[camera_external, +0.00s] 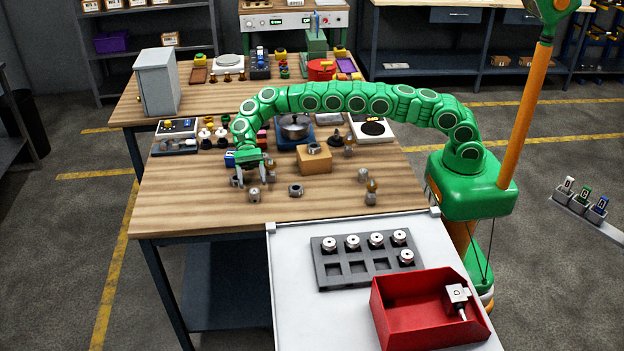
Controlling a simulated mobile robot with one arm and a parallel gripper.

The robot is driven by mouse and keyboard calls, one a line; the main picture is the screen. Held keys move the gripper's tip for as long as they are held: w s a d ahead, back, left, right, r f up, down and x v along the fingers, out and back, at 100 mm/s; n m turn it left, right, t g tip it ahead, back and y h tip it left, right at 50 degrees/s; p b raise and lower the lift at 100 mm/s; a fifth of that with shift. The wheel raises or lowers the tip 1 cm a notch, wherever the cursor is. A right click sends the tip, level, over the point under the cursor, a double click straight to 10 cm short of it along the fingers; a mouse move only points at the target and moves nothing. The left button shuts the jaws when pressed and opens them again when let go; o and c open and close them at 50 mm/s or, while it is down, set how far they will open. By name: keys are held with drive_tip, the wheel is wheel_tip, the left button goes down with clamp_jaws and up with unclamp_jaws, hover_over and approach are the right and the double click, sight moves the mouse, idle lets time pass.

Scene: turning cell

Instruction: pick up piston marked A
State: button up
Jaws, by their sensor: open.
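My gripper (250,177) points down over the left part of the wooden table (190,205), open, with nothing visible between its fingers. A small metal part (254,194) stands on the table just in front of and below it. Other metal parts lie to the right: a dark ring-like one (295,190), one with a brown top (371,193) and a small one (363,175). Another grey part (237,181) is close by the left finger, partly hidden. I cannot read an A on any of them, so I cannot tell which is piston A.
A cardboard-coloured block (314,160) stands right of my gripper with a ring on top. Tools crowd the table's back. In front, a grey tray (330,283) holds several round parts and has empty pockets.

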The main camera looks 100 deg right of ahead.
sight(254, 191)
drive_tip(key=shift+x, duration=2.6)
drive_tip(key=shift+c, duration=0.2)
drive_tip(key=c, duration=1.1)
drive_tip(key=shift+r, duration=0.15)
